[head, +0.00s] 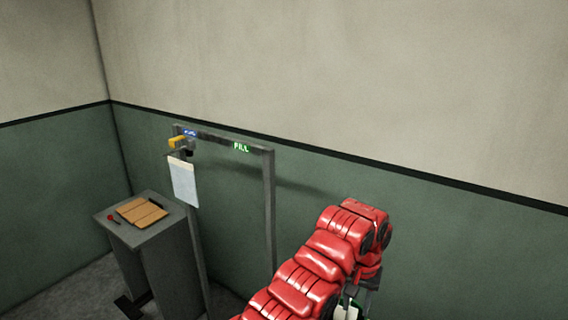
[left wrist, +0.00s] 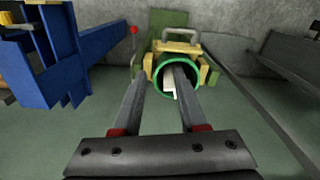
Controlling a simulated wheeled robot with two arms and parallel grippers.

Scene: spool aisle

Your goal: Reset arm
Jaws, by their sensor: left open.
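My left arm (head: 315,258) is red and jointed, and it rises from the bottom of the head view, then bends down at the right. My left gripper shows in the left wrist view (left wrist: 160,84), with two grey fingers standing apart and nothing seen held between them. Beyond the fingers is a green ring (left wrist: 196,84) on a yellow body, with a pale piece showing inside it. The right fingertip overlaps the ring in the picture; I cannot tell whether they touch. My right gripper is in neither view.
A grey frame (head: 269,200) with a green "FILL" sign (head: 241,147) stands by the green wall. A white sheet (head: 184,181) hangs from it. A grey pedestal (head: 165,250) carries a brown board (head: 141,211). A blue structure (left wrist: 60,60) fills the wrist view's left.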

